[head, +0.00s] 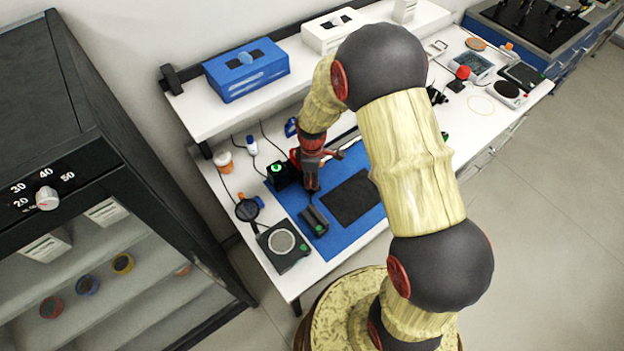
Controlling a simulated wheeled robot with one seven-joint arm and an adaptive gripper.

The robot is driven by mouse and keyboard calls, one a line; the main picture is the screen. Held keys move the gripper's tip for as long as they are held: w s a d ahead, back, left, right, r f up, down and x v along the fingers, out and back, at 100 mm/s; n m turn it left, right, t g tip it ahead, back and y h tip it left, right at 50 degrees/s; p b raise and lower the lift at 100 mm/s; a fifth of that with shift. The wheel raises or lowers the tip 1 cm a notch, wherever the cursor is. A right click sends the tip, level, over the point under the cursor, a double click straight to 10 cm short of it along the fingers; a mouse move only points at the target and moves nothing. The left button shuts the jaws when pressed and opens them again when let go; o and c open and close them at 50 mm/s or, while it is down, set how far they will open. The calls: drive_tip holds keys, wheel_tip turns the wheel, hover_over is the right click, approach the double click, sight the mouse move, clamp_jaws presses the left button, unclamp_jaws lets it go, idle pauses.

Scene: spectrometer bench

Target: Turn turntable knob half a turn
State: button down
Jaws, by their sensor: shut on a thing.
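My gripper (311,186) points down over the left part of the blue mat (289,206) on the white bench. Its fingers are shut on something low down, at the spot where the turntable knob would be. The knob and the turntable are hidden by the fingers and wrist, so the knob's angle cannot be told. A black box with a green button (279,172) stands just left of the fingers. A small dark block with a green mark (315,219) lies just in front of them.
A black flat square (352,198) lies on the mat to the right. A scale with a round plate (281,243) and a magnifier (247,210) are at the front left. A raised shelf with a blue box (246,70) overhangs the back. A dark cabinet (85,130) stands left.

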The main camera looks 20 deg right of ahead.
drive_tip(key=c, duration=1.7)
unclamp_jaws()
drive_tip(key=shift+o, duration=0.2)
wheel_tip(320, 180, up, 12)
drive_tip(key=s+r+m+t+b, duration=0.2)
drive_tip(key=s+r+m+b, duration=0.4)
drive_tip(key=s, duration=0.5)
drive_tip(key=s+r+m+t+b, duration=0.3)
drive_tip(key=s+r+m+b, duration=0.3)
drive_tip(key=s, duration=0.5)
drive_tip(key=shift+s+r+m+t, duration=0.15)
drive_tip(key=shift+r+m+t, duration=0.15)
drive_tip(key=shift+r+m, duration=0.15)
